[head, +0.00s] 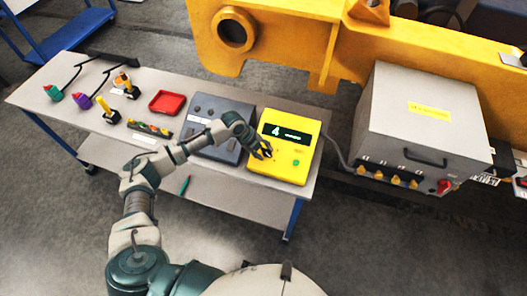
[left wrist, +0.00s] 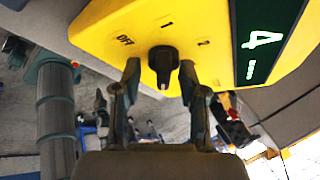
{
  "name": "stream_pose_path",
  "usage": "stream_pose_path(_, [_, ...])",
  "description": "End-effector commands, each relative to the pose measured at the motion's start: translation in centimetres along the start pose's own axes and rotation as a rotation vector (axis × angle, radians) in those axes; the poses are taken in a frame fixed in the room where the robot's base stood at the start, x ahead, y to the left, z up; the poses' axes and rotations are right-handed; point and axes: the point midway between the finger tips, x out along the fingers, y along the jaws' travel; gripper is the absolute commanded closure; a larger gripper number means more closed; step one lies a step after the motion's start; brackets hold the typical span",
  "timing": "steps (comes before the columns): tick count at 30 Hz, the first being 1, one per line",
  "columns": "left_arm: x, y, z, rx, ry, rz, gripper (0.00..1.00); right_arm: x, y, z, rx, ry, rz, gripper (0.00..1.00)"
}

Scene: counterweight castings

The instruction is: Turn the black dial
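The black dial (left wrist: 164,62) sits on the face of a yellow box (head: 290,166), which also shows in the left wrist view (left wrist: 205,35). "OFF" and small marks are printed around the dial. The box's dark display (head: 285,134) reads 4, with smaller text beside it. My left gripper (head: 262,151) is over the left part of the box. In the left wrist view its two fingers (left wrist: 161,76) are spread, one on each side of the dial, with gaps visible. In the head view the gripper hides the dial. My right gripper is not in view.
The table (head: 235,199) also holds a dark grey panel (head: 208,112), a red tray (head: 166,102) and several small coloured-handled items to the left. A large grey cabinet (head: 420,117) stands right of the table. A yellow beam (head: 280,38) runs behind.

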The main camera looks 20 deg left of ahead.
Motion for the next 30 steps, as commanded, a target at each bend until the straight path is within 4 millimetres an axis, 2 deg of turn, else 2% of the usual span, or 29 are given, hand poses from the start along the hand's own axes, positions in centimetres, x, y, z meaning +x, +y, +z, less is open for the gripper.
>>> stream_pose_path(9, [-7.0,0.2,0.8,-0.002,-0.002,-0.002,0.6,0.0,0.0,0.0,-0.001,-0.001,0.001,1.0])
stream_pose_path(15, [-10.1,0.3,1.2,-0.005,0.002,-0.004,0.6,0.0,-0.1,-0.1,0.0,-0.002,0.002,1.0])
stream_pose_path(20, [-10.9,0.4,1.2,-0.005,0.001,-0.003,0.6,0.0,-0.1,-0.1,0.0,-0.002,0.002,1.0])
stream_pose_path(30, [-10.8,0.1,0.8,-0.003,0.0,-0.001,0.6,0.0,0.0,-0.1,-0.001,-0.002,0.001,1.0])
